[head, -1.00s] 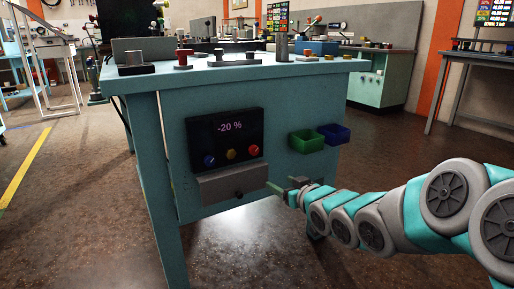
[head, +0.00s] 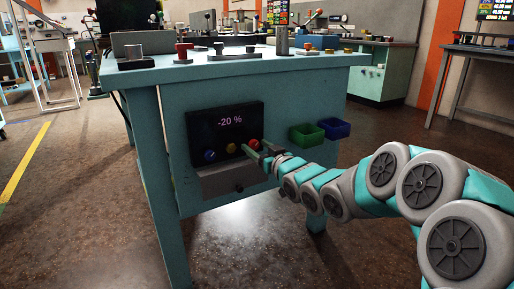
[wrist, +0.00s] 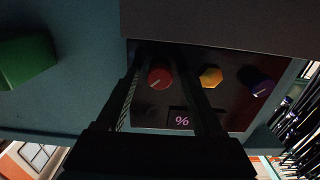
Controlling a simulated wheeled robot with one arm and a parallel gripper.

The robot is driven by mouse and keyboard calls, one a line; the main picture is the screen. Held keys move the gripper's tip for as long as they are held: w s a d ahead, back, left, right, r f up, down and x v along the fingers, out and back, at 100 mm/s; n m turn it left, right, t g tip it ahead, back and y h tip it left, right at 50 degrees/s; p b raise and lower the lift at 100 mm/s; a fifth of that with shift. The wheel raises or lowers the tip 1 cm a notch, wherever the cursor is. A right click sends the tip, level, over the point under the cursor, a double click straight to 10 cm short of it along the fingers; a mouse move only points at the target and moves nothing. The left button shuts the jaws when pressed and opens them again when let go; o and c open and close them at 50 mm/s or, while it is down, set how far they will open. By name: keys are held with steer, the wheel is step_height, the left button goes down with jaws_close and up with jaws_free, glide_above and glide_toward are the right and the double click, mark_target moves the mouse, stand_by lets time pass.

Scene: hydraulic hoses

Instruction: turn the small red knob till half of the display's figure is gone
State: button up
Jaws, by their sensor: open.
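The black control panel (head: 200,135) on the side of the teal workbench shows a display (head: 230,121) reading "-20 %". Below the figure sit a blue knob (head: 209,156), a yellow knob (head: 231,148) and the small red knob (head: 254,144). My gripper (head: 252,151) is open at the red knob, partly covering it in the head view. In the wrist view the red knob (wrist: 160,78) shows between the two dark fingers, with a pale pointer line on its face. I cannot tell whether the fingers touch it. The wrist view shows only the "%" of the display (wrist: 181,121).
A grey box (head: 222,180) juts out below the panel. A green bin (head: 307,133) and a blue bin (head: 333,128) hang to the right of the panel. The bench top (head: 225,69) overhangs above. The floor in front is clear.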

steer(key=shift+w, duration=0.15)
jaws_close()
stand_by(0.5)
